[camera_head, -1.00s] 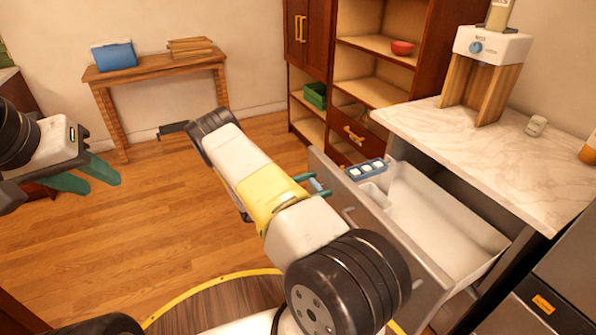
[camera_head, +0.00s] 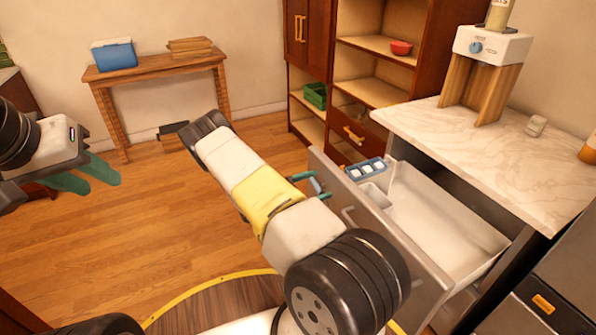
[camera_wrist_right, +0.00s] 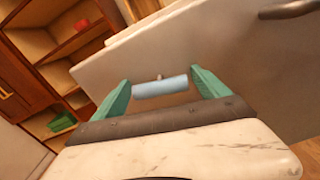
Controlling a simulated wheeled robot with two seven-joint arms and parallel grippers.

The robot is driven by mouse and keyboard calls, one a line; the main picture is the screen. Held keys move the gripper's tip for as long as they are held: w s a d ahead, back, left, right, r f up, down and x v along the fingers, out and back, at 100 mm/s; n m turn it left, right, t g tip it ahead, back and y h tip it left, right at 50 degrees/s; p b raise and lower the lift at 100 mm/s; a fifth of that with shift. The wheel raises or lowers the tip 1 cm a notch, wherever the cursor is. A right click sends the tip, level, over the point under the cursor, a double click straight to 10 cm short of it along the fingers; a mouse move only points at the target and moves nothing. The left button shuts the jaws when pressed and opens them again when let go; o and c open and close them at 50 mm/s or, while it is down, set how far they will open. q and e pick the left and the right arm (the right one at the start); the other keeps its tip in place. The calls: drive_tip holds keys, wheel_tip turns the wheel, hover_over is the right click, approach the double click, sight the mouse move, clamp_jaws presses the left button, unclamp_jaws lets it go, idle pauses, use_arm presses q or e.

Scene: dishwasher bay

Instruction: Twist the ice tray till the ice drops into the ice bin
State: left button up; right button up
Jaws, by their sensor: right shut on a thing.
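The blue ice tray (camera_head: 366,170) shows white ice cubes in it at the far end of the pulled-out drawer. The white ice bin (camera_head: 440,215) fills the drawer behind a grey front and looks empty where visible. A light blue bar handle (camera_wrist_right: 161,87) stands out from the drawer front on a short metal stem; it also shows in the head view (camera_head: 314,184). My right gripper (camera_head: 312,186) has its teal fingers on both ends of this bar, and is shut on it. My left gripper (camera_head: 88,174) is apart from everything at the left, fingers spread and empty.
A marble counter (camera_head: 470,145) with a white dispenser (camera_head: 492,45) lies right of the drawer. A grey bar handle (camera_head: 352,220) sits on the drawer front. A wooden shelf unit (camera_head: 370,92) stands behind. The wooden floor between my grippers is free.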

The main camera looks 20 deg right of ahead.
drive_tip(key=shift+m, duration=2.9)
drive_tip(key=shift+f+m, duration=0.1)
drive_tip(key=shift+m, duration=5.6)
drive_tip(key=shift+f+m, duration=0.1)
drive_tip(key=shift+m, duration=2.6)
drive_tip(key=o, duration=1.2)
drive_tip(key=shift+a, duration=0.1)
drive_tip(key=a, duration=0.7)
drive_tip(key=shift+s+a, duration=0.3)
drive_tip(key=shift+s, duration=0.05)
